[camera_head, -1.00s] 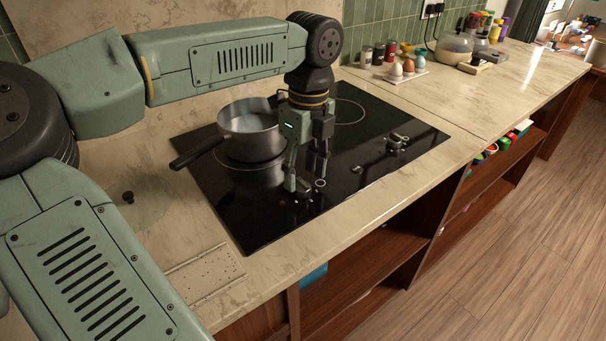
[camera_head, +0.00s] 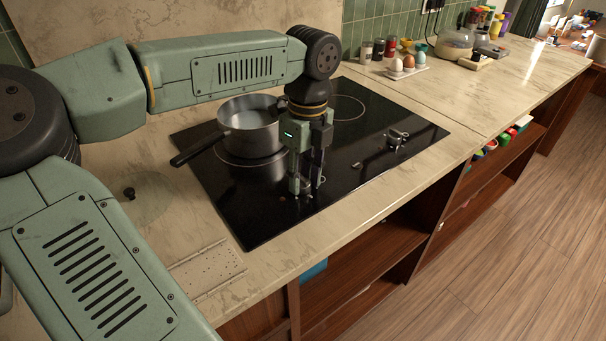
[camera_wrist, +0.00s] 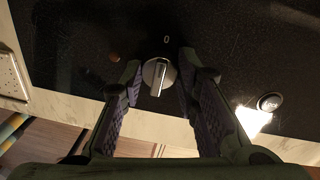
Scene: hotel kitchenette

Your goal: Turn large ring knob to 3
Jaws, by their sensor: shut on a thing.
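The black glass hob (camera_head: 350,175) has knobs along its front part. In the wrist view a silver knob with a raised bar (camera_wrist: 156,76) lies between my fingertips, below a white 0 printed on the glass. The bar runs nearly up and down in that view; I cannot make out a 3. My gripper (camera_head: 306,195) points down at the front of the hob, and its fingers hide most of this knob in the head view. In the wrist view my gripper (camera_wrist: 160,66) has one finger on each side of the knob and is shut on it.
A grey pot (camera_head: 251,128) stands on the hob behind my gripper, its handle pointing left. Another knob group (camera_head: 397,139) is to the right. A dark round piece (camera_wrist: 270,102) shows in the wrist view.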

